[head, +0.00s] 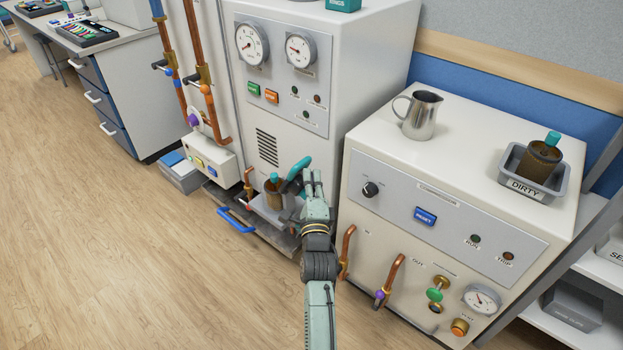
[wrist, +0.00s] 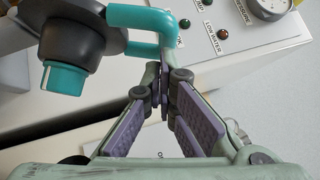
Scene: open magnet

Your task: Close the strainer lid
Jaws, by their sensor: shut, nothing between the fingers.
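The strainer (head: 272,207) sits low against the front of the white boiler cabinet, a brownish cylinder with a teal knob on top. A teal loop handle (head: 296,173) sticks up beside it at the right, so the lid looks raised. My gripper (head: 313,176) is just right of this handle. In the wrist view the teal handle (wrist: 150,18) runs from a dark round part (wrist: 85,35) with a teal knob (wrist: 64,78). My gripper (wrist: 160,95) is shut and empty, its tips close to the handle's lower end; I cannot tell whether they touch. My arm partly hides the strainer's right side.
A white cabinet (head: 440,190) stands right of my arm, with a metal jug (head: 420,116) and a DIRTY tray (head: 508,181) holding a brown basket on top. Copper pipes (head: 206,95) and a blue-handled drawer or tray (head: 238,222) are at left. The floor at left is clear.

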